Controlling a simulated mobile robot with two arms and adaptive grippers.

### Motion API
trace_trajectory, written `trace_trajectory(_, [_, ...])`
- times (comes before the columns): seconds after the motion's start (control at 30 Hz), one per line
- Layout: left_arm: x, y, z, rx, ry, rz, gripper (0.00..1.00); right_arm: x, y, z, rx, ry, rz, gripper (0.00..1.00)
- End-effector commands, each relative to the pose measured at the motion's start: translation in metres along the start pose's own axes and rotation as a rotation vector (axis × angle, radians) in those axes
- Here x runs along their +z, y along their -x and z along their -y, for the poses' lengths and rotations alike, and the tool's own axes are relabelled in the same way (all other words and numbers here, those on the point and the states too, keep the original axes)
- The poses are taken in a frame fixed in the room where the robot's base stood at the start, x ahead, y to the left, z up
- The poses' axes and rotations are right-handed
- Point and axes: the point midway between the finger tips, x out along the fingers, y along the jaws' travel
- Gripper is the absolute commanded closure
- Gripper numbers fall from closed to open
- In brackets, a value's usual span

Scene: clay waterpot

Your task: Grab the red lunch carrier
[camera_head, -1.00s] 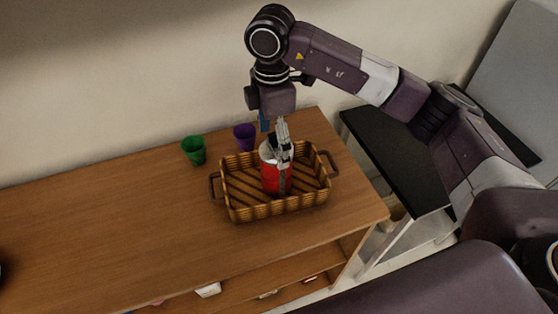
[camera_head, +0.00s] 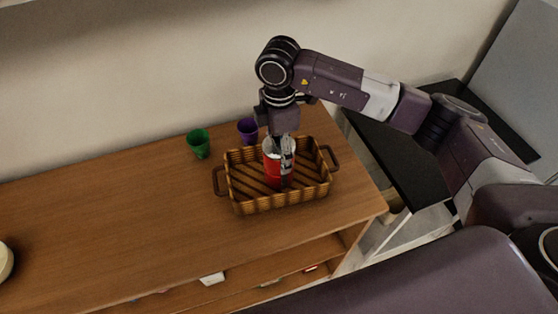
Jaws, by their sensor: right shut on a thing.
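The red lunch carrier (camera_head: 271,174) is a red cylinder with a pale top. It stands upright inside a brown woven basket (camera_head: 282,203) on the wooden cabinet top. My right gripper (camera_head: 287,172) reaches down from above and is shut on the carrier's right side. Its fingers hide part of the carrier, and the carrier's base is hard to make out against the basket floor. My left gripper is out of view.
A green cup (camera_head: 198,144) and a purple cup (camera_head: 248,131) stand behind the basket. A rounded pale object (camera_head: 5,262) shows at the left edge. A black surface (camera_head: 395,165) lies to the right.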

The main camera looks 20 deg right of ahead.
Motion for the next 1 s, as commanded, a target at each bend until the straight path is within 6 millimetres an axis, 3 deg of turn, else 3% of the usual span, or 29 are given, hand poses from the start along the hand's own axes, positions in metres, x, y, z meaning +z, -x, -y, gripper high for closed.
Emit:
trace_trajectory(0.03, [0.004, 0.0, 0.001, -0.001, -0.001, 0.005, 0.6, 0.0, 0.0, 0.0, 0.001, 0.0, 0.0, 0.64])
trace_trajectory(0.23, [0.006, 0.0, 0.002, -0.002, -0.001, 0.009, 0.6, 0.0, 0.001, 0.0, 0.001, 0.0, -0.001, 0.86])
trace_trajectory(0.57, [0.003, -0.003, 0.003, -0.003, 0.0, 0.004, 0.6, -0.001, 0.009, -0.002, 0.007, 0.0, -0.002, 0.87])
trace_trajectory(1.0, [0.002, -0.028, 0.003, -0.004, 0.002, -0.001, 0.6, -0.001, 0.085, -0.002, 0.007, 0.0, -0.002, 0.87])
